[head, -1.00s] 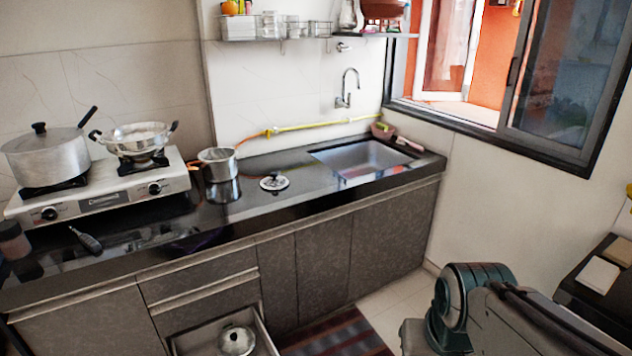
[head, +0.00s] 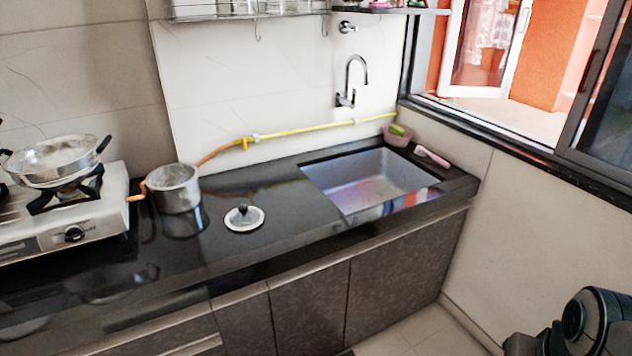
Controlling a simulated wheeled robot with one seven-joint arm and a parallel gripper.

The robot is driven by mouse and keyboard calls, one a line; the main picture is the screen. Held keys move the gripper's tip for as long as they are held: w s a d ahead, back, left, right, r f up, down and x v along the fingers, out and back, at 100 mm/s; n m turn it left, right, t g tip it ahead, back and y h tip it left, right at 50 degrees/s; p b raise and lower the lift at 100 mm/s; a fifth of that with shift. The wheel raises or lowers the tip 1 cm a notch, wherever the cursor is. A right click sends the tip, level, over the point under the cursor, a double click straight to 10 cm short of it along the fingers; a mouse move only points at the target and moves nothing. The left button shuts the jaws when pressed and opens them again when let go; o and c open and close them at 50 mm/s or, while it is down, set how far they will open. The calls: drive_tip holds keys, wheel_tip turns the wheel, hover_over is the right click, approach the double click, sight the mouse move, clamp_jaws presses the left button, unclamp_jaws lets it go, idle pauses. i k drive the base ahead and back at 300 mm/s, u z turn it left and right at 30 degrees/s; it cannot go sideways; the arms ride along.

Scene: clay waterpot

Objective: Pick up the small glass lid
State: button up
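The small glass lid (head: 244,218) lies flat on the dark counter, with its black knob pointing up. It is between the small metal pot and the sink. My gripper is not in view. Only a dark part of my own arm shows at the bottom right corner, far from the lid.
A small pot (head: 174,188) stands left of the lid, beside the stove (head: 60,225) with a wide pan (head: 52,162). The sink (head: 368,180) is to the right. A yellow hose (head: 300,130) runs along the wall. The counter (head: 190,258) in front of the lid is clear.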

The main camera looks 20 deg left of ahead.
sight(245, 217)
drive_tip(key=u, duration=0.25)
drive_tip(key=i, duration=1.1)
drive_tip(key=u, duration=1.45)
drive_tip(key=i, duration=0.7)
drive_tip(key=u, duration=0.65)
